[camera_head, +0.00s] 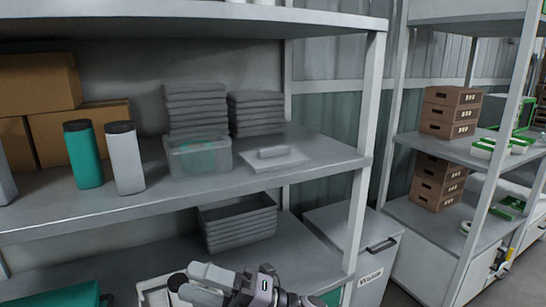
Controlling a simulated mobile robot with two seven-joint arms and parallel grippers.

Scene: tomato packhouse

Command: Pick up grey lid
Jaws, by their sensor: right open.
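The grey lid (272,160) lies flat on the upper shelf, near its right end. It is a pale, square plate with a raised block-shaped handle on top. A translucent box (198,160) stands on the shelf just left of it. My right gripper (192,282) is at the bottom of the view, low in front of the rack and well below the lid. It is open, apart from the lid, and I see nothing in it. My left gripper does not show.
The shelf (110,205) also holds cardboard boxes (80,128), a green canister (83,155), a grey canister (126,160) and stacked grey trays (257,114). A rack post (366,140) stands right of the lid. Nested grey crates (238,224) sit below.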

